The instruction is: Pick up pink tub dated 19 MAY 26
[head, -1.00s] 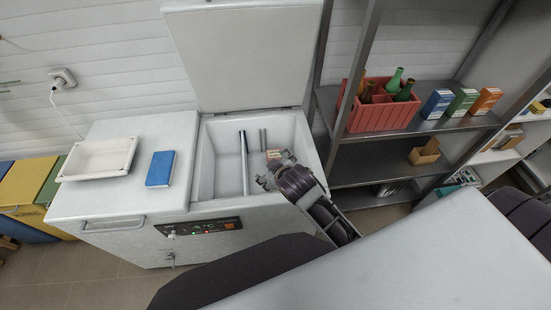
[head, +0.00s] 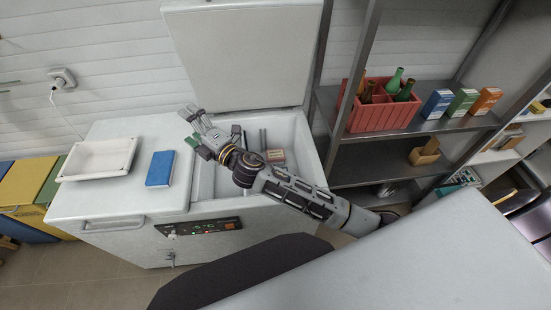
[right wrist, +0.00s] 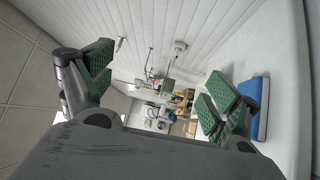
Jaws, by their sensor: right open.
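The chest freezer (head: 310,150) stands with its lid up. Inside, at its right, lies a small pinkish-brown item (head: 275,156); I cannot tell whether it is the pink tub, and no date is legible. My right gripper (head: 190,128) is open and empty, raised above the freezer's left part and pointing left, away from the item. In the right wrist view my right gripper's green-padded fingers (right wrist: 158,82) stand wide apart with nothing between them. My arm hides part of the freezer's inside. My left gripper is not in view.
A white tray (head: 70,173) and a blue book-like box (head: 160,168) lie on the white top left of the opening. A divider (head: 244,140) stands in the freezer. The raised lid (head: 243,60) bounds the back. A metal shelf with a red crate (head: 385,118) stands at right.

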